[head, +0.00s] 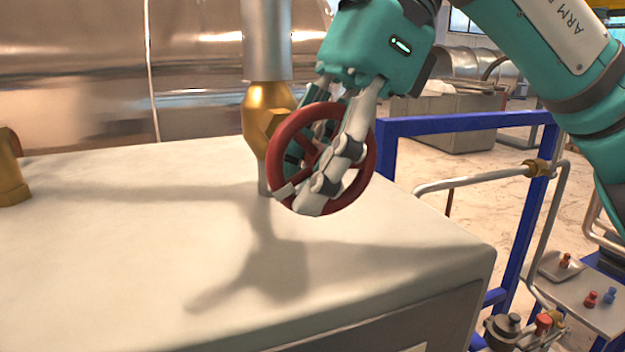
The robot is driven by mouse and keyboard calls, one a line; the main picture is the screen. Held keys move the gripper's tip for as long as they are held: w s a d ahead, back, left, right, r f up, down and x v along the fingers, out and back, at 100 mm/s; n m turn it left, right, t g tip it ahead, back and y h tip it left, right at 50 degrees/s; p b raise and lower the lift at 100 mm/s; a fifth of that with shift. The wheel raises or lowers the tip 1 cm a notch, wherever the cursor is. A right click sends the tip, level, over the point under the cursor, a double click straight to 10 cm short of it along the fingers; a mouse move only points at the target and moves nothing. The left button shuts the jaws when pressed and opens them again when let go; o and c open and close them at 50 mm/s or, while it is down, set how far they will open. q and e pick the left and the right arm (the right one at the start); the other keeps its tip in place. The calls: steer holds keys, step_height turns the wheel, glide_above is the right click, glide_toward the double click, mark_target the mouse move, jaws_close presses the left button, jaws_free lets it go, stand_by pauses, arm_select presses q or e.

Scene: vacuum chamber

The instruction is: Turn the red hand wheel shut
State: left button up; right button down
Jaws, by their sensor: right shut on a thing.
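The red hand wheel (369,158) stands upright in the middle of the head view, in front of a brass valve body (258,115) on a vertical grey pipe. My right gripper (312,195) reaches down from the upper right. Its fingers are shut on the hand wheel, lying across its face and rim and hiding part of the spokes and hub. My left gripper does not show.
A pale flat-topped cabinet (130,240) lies below the wheel, with clear room on its top. A second brass fitting (12,170) is at the left edge. A blue frame (470,122) with grey pipes (480,180) stands at the right. A large shiny metal vessel (75,70) fills the back.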

steer(key=g+y+b, duration=0.1)
steer(key=y+b, duration=0.3)
steer(key=shift+a, duration=0.1)
steer(key=shift+r+g+y+b, duration=0.3)
steer(key=shift+g+y+b, duration=0.2)
steer(key=shift+y+b, duration=0.4)
steer(key=shift+r, duration=0.1)
steer(key=c, duration=1.3)
jaws_free()
steer(key=v, duration=1.2)
